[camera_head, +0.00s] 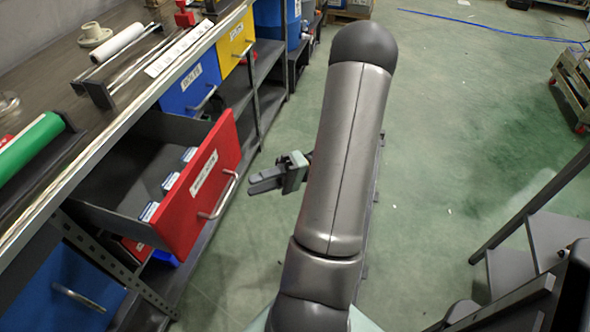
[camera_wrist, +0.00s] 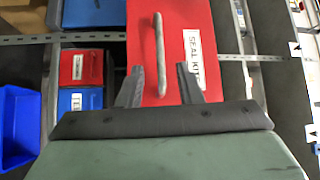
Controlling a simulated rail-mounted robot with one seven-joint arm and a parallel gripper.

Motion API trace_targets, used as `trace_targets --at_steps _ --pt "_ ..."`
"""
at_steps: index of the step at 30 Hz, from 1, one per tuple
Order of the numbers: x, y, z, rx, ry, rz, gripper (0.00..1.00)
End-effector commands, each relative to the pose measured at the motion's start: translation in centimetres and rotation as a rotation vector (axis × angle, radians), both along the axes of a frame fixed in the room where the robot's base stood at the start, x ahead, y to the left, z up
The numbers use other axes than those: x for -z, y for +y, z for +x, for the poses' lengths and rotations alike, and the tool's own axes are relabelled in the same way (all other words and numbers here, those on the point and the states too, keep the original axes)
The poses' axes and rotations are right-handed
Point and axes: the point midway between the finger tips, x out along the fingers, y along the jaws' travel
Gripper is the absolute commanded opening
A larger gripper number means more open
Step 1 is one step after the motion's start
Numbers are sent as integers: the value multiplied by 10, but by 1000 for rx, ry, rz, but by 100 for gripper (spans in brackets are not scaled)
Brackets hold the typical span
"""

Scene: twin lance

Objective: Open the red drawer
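The red drawer (camera_head: 205,185) stands pulled well out from the workbench, with its inside showing. Its front carries a white label and a pale bar handle (camera_head: 222,196). The drawer holds several small boxes with white and blue tops (camera_head: 171,182). In the wrist view, the red front (camera_wrist: 178,25) fills the upper middle, with the handle (camera_wrist: 158,50) running upright and a label that seems to read "SEAL KITS". My gripper (camera_head: 254,184) is in front of the drawer, apart from the handle.
A blue drawer (camera_head: 190,90) and a yellow drawer (camera_head: 235,43) sit shut along the bench (camera_head: 85,52). A green roll (camera_head: 28,143) lies on the benchtop. Dark steps (camera_head: 545,240) stand at right. The green floor (camera_head: 440,130) between is mostly clear.

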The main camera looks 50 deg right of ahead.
Motion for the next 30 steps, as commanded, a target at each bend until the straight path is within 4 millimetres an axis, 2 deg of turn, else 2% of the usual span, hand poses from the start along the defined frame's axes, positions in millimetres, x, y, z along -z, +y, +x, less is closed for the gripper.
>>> trace_targets --at_steps 1,6,12,18,30 --pt "2 -13 -5 4 1 -1 32" --pt "7 -51 -17 2 0 -1 32" --pt "12 -80 -26 1 0 -1 32" --pt "13 -91 -30 -1 0 -1 32" --pt "13 -91 -30 -1 0 0 32"
